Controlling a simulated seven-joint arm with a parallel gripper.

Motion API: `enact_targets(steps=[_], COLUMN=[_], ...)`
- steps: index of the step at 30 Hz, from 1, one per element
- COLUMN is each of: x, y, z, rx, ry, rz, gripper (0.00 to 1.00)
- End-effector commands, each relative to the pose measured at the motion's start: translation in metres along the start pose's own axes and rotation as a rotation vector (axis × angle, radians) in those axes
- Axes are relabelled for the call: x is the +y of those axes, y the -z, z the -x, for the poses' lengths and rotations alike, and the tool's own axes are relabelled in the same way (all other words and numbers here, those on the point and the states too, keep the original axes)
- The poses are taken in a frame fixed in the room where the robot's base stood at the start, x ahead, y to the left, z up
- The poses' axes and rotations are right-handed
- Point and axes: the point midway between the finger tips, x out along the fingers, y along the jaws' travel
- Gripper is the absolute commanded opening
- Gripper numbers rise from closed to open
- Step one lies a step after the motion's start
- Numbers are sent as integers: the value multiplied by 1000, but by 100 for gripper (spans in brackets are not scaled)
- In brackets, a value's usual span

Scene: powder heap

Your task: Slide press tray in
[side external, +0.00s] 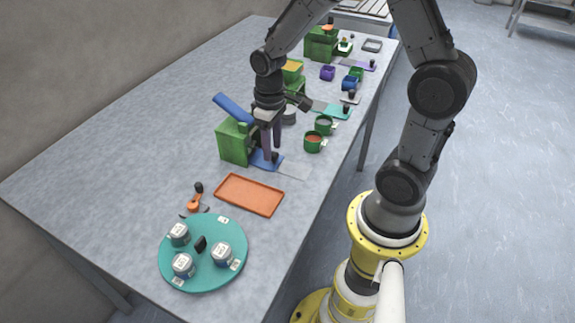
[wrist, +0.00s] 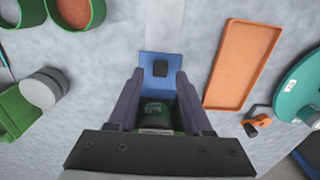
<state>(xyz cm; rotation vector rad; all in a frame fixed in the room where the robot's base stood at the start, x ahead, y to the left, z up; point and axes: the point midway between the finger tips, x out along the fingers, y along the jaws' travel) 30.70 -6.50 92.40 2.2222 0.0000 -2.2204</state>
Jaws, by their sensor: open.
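The press in the side view has a green block (side external: 233,142) and a raised blue lever (side external: 234,108). A blue press tray (side external: 258,159) sticks out at the block's front right foot, with a pale strip (side external: 295,169) on the table beyond it. A dark green part with a label (wrist: 154,116) shows between the fingers; contact with the knob cannot be told.
An orange tray (side external: 248,177) lies in front of the press. A teal turntable (side external: 225,277) with several jars and an orange-handled tool (side external: 194,204) are nearer the front. Green cups (side external: 313,143) stand to the right. Other coloured stations fill the far end. The table's left side is clear.

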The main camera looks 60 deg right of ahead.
Motion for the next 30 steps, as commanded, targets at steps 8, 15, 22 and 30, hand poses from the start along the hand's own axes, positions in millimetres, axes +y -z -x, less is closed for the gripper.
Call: enact_targets(steps=[8, 15, 22, 30], x=[0, 0, 0, -1], y=[1, 0, 0, 0], z=[26, 48, 57, 58], rx=[4, 2, 0, 2], ry=[-1, 0, 0, -1], rz=[0, 0, 0, 5], gripper=[50, 50, 50, 50])
